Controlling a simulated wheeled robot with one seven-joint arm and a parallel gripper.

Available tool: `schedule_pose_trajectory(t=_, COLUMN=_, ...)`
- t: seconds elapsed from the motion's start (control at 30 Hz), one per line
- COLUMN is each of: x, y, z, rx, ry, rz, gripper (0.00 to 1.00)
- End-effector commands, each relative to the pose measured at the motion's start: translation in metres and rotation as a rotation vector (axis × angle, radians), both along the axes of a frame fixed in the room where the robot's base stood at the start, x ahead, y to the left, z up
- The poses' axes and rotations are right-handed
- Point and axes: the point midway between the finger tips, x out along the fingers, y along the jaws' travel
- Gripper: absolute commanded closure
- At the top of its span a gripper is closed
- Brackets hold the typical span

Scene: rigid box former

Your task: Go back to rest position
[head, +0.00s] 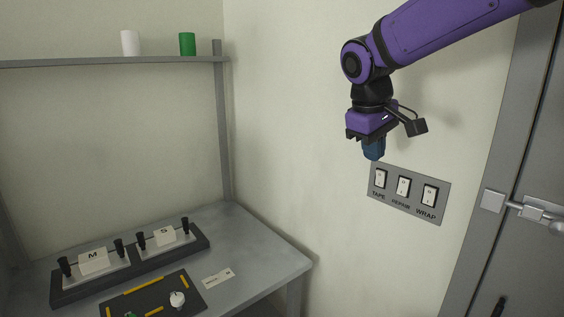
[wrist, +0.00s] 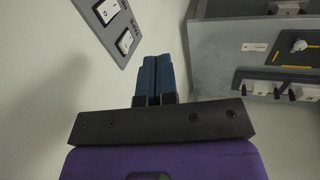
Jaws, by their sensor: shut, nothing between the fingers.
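My gripper (head: 374,150) hangs from my purple arm in front of the wall at the upper right of the head view, with its fingers pointing down. In the wrist view my gripper (wrist: 158,60) shows its two blue fingers pressed together, shut and empty. In the head view it is just above and left of the grey switch panel (head: 409,206), which has three white rocker switches labelled TAPE, REPAIR and WRAP. The panel also shows in part in the wrist view (wrist: 103,28). I cannot tell how far the fingers are from the wall.
A grey table (head: 265,255) stands at the lower left with a dark fixture (head: 60,292) bearing blocks M and S. A dark board (head: 190,292) holds a white knob. A shelf (head: 80,63) carries a white and a green cup. A grey door (head: 530,170) with a latch is right.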

Motion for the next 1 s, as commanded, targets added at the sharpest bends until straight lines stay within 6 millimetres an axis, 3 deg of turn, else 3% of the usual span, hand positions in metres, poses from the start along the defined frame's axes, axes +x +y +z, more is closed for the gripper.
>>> schedule_pose_trajectory(t=0.3, x=-0.096, y=-0.054, z=0.015, rx=0.149, ry=-0.111, rz=-0.183, gripper=1.0)
schedule_pose_trajectory(t=0.6, x=-0.182, y=-0.083, z=0.0, rx=0.292, ry=-0.221, rz=-0.351, gripper=1.0)
schedule_pose_trajectory(t=0.8, x=-0.222, y=-0.091, z=-0.016, rx=0.369, ry=-0.281, rz=-0.437, gripper=1.0)
schedule_pose_trajectory(t=1.0, x=-0.238, y=-0.093, z=-0.025, rx=0.402, ry=-0.305, rz=-0.472, gripper=1.0)
